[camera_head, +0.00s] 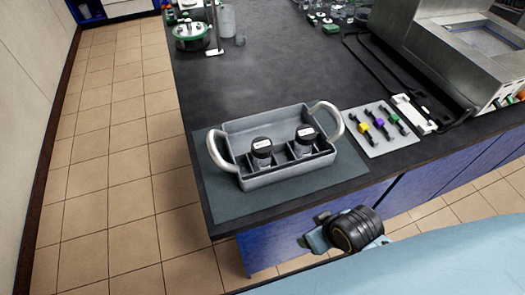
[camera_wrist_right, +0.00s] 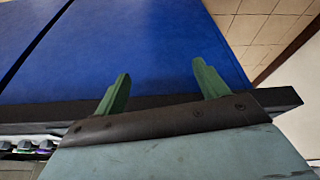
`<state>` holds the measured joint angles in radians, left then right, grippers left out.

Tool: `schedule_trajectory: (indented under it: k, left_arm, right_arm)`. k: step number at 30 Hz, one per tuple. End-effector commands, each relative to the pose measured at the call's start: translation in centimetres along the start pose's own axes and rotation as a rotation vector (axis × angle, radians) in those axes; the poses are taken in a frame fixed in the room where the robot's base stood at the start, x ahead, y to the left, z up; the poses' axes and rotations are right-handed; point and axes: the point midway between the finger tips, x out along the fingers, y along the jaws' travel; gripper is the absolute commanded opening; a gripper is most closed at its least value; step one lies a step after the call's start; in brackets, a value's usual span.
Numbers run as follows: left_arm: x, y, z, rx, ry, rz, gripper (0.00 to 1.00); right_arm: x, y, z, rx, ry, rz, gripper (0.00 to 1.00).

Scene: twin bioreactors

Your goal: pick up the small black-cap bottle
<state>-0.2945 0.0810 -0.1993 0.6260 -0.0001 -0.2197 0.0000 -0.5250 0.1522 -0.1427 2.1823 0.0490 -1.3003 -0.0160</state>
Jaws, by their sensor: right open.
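Behind the fingers is a blue cabinet front (camera_wrist_right: 140,40), and no bottle shows there. My left gripper is not in view.
The tray has two raised loop handles (camera_head: 217,150) and sits on a mat (camera_head: 222,203) near the counter's front edge. To its right lies a pale board with coloured clips (camera_head: 378,128). A metal machine (camera_head: 455,45) stands farther right.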

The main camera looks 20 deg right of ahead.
Motion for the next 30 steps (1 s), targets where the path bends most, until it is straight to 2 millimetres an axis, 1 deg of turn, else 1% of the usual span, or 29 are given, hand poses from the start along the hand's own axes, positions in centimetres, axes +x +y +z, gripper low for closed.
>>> schedule_trajectory:
  k: [1,4,8,9,11,15,19,24,27,30]
  left_arm:
    - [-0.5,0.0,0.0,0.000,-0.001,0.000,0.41]
    - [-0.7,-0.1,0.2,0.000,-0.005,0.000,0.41]
    - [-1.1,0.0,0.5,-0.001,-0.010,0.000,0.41]
    - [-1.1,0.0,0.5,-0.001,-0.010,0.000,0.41]
    - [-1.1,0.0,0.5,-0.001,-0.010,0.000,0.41]
    - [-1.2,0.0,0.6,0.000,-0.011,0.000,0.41]
    - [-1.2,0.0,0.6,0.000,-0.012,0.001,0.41]
    - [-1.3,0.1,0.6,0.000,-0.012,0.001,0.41]
    - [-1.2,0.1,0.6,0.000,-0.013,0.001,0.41]
    - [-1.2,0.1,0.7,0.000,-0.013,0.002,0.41]
  right_arm:
    - [-1.8,0.1,-1.8,-0.042,0.066,-0.016,0.73]
    - [-2.9,-0.3,-4.7,-0.122,0.195,-0.073,0.73]
    - [-4.9,-1.1,-8.1,-0.216,0.363,-0.152,0.73]
    - [-5.3,-1.3,-9.0,-0.240,0.412,-0.175,0.73]
    - [-5.6,-1.4,-10.1,-0.269,0.482,-0.208,0.73]
    - [-6.3,-0.6,-12.8,-0.305,0.645,-0.268,0.73]
    - [-7.3,0.7,-14.7,-0.306,0.771,-0.297,0.73]
    - [-8.1,2.0,-16.1,-0.291,0.857,-0.305,0.73]
    - [-7.8,2.0,-16.8,-0.285,0.873,-0.304,0.73]
    - [-6.9,1.4,-18.0,-0.282,0.879,-0.306,0.73]
